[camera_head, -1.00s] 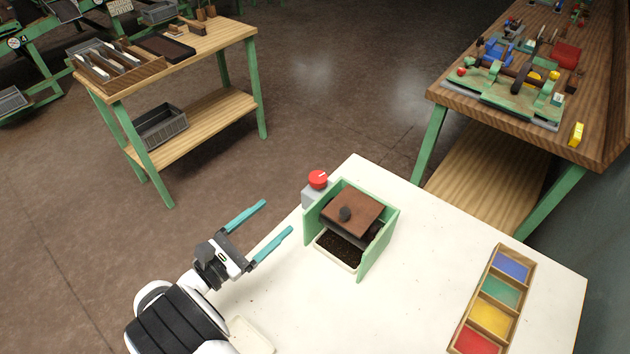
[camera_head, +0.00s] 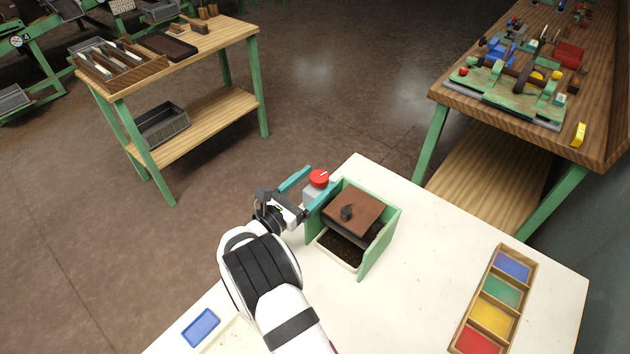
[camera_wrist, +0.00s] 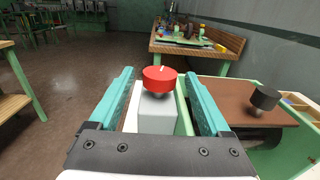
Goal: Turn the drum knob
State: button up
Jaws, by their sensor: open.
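A red round knob (camera_head: 319,178) with a white mark on top sits on a grey block (camera_head: 313,194) at the left side of a green-walled drum box (camera_head: 378,252). My gripper (camera_head: 318,176) is open, with its teal fingers on either side of the block and knob. In the wrist view, the red knob (camera_wrist: 160,78) stands between the two fingers with a gap on both sides. The grey block (camera_wrist: 157,115) is below it. The box has a brown lid (camera_head: 362,208) with a dark knob (camera_head: 346,213).
A tray with blue, green, yellow and red compartments (camera_head: 476,339) lies at the right of the white table (camera_head: 420,290). A blue piece (camera_head: 201,327) lies at the front left. The middle right of the table is clear. A cluttered wooden bench (camera_head: 450,97) stands behind.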

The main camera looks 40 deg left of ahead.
jog(key=shift+w, duration=0.1)
grip_shut()
jog(key=m+h, duration=0.1)
jog(key=h, duration=0.1)
jog(key=m+h, duration=0.1)
jog(key=h, duration=0.1)
jog(key=a+m+h, duration=0.1)
jog(key=shift+w+m+g+h, duration=0.1)
jog(key=shift+m+g+h, duration=0.3)
jog(key=shift+d+m+g+h, duration=0.1)
jog(key=shift+m+g+h, duration=0.2)
jog(key=shift+h, duration=0.4)
grip_release()
